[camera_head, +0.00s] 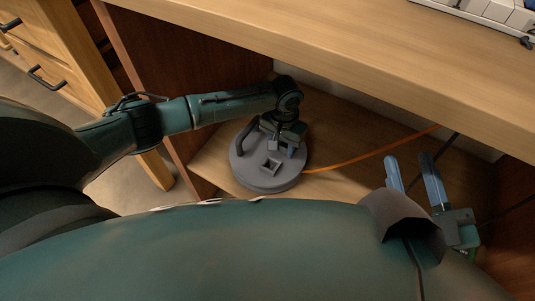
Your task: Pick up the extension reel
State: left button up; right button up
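The extension reel (249,174) is a round grey disc with a raised handle on its left and a square socket on top. It lies flat on the wooden shelf under the counter, and an orange cable (372,155) runs from it to the right. My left gripper (282,148) points down over the reel's upper right part, covering some of it. Whether it touches the reel, and how far its fingers are apart, is unclear. My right gripper (412,172) is open and empty, with blue fingers spread, to the right of the reel.
A wooden counter (350,50) overhangs the shelf (220,160). A dark side panel (185,65) stands left of the reel. A drawer cabinet (55,60) is at the far left. A white keyboard-like object (490,10) lies on the counter. Bare shelf shows around the cable.

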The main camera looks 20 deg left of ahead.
pick_arm(q)
jog(key=c, duration=0.4)
grip_shut()
pick_arm(e)
jog(key=shift+f, duration=0.3)
jog(key=shift+r, duration=0.1)
